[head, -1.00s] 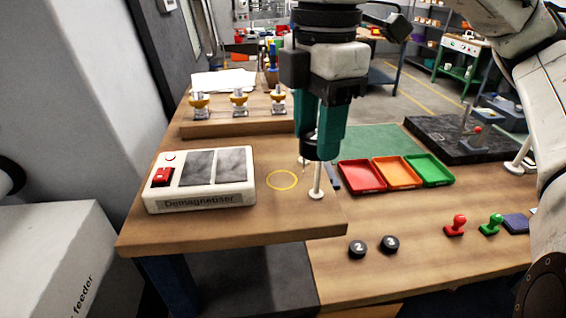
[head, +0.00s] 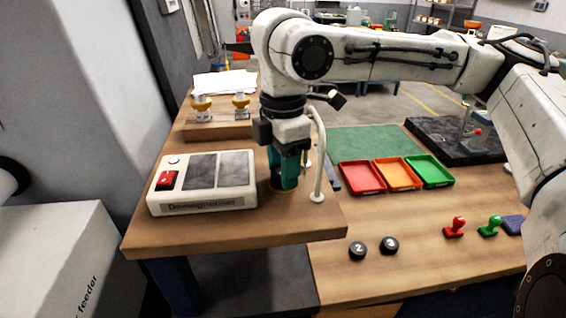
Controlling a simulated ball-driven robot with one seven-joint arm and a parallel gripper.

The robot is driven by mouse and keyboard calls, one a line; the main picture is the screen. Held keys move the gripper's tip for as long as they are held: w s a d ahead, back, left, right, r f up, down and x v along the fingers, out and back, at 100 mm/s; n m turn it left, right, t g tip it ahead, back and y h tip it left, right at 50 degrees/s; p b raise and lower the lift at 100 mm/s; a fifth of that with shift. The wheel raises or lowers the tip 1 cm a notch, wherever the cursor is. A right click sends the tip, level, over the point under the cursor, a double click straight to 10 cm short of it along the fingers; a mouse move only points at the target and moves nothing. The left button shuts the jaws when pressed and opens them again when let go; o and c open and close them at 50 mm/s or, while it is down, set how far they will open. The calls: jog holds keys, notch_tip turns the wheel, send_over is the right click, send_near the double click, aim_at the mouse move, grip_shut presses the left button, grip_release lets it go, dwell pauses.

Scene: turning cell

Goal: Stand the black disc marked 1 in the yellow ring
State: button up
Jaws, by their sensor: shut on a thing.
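My gripper (head: 284,180) points down, its teal fingers shut on a black disc (head: 281,185). The fingers mostly hide the disc, and its marking cannot be read. The disc is low over the yellow ring (head: 283,191) on the raised wooden bench. Only a little of the ring shows beneath it. I cannot tell whether the disc touches the bench.
The Demagnetiser (head: 202,184) stands close left of my gripper. A white curved post (head: 318,165) stands close right. Two other black discs, one marked 2 (head: 358,250) and one unclear (head: 389,246), lie on the lower bench. Red, orange and green trays (head: 398,176) sit right.

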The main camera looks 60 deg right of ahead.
jog(key=shift+f, duration=0.15)
jog(key=o, duration=1.3)
notch_tip(320, 180, up, 12)
jog(key=shift+r+b, duration=0.2)
jog(key=shift+b, duration=0.15)
